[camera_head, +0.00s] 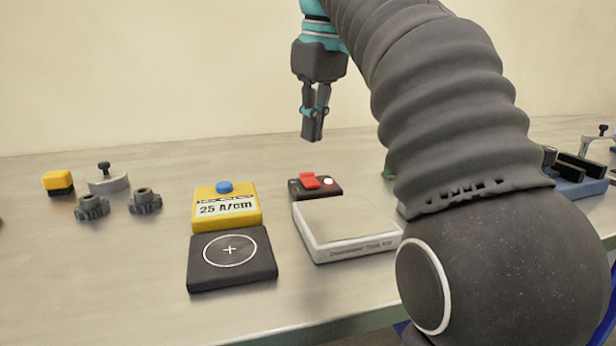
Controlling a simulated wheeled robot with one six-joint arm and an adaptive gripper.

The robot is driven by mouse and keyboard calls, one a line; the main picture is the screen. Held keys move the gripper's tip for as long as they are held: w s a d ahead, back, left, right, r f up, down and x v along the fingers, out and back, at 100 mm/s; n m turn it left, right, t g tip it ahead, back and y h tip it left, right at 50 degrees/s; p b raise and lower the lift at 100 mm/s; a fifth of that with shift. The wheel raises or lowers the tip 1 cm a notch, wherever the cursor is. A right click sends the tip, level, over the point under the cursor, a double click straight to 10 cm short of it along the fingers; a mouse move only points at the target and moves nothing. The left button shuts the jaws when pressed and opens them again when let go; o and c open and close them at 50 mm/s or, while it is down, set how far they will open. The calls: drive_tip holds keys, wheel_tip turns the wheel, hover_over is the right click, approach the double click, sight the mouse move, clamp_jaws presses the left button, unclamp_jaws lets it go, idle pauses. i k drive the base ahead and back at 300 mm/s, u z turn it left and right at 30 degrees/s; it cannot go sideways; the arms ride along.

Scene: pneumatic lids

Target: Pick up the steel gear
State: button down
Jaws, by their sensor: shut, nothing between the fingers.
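Two dark grey gear-shaped pieces with raised hubs stand on the table at the left, one left gear (92,207) and one right gear (145,201). They look alike, and I cannot tell from their colour which is the steel one. My gripper (312,137) is shut and empty, pointing down. It hangs well above the table and far to the right of both gears, near the back edge in the picture.
A yellow meter (226,212), black crosshair pad (233,262), red-switch box (316,189) and white scale (346,224) stand mid-table. The front left is clear.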

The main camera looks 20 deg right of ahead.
sight(91, 207)
drive_tip(key=u, duration=0.05)
drive_tip(key=k, duration=1)
drive_tip(key=z, duration=0.05)
